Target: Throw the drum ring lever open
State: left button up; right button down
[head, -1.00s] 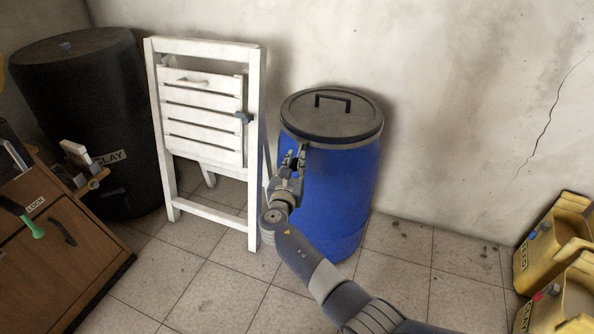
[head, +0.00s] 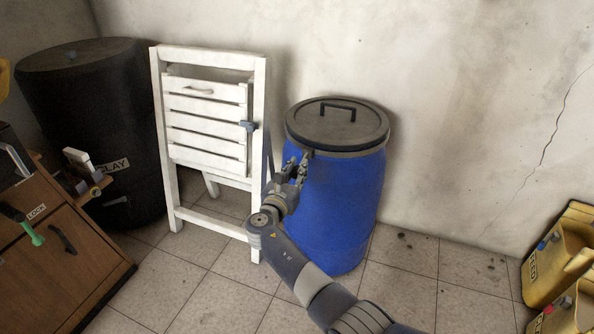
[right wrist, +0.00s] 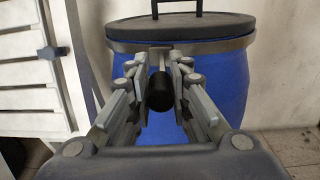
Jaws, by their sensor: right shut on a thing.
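The blue drum (head: 338,215) stands upright on the floor with a dark lid (head: 345,122) and a grey clamping ring (head: 360,151) around its rim. The ring's lever (right wrist: 160,92) shows in the right wrist view as a black grip below the ring's front. My right gripper (head: 297,166) is at the drum's upper left side, just below the ring. In the right wrist view its fingers (right wrist: 160,85) are closed on the black grip, one on each side. The lever is mostly hidden by the fingers in the head view. My left gripper is out of view.
A black barrel (head: 75,110) and a wooden cabinet (head: 75,275) are farther left. Yellow canisters (head: 560,265) stand at the right.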

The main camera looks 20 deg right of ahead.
jog(key=c, duration=1.5)
grip_release()
jog(key=shift+a, duration=0.1)
jog(key=shift+o, duration=0.2)
jog(key=shift+s+a, duration=0.25)
jog(key=shift+s, duration=0.15)
jog(key=v, duration=0.6)
jog(key=shift+s+a, duration=0.15)
jog(key=shift+s, duration=0.05)
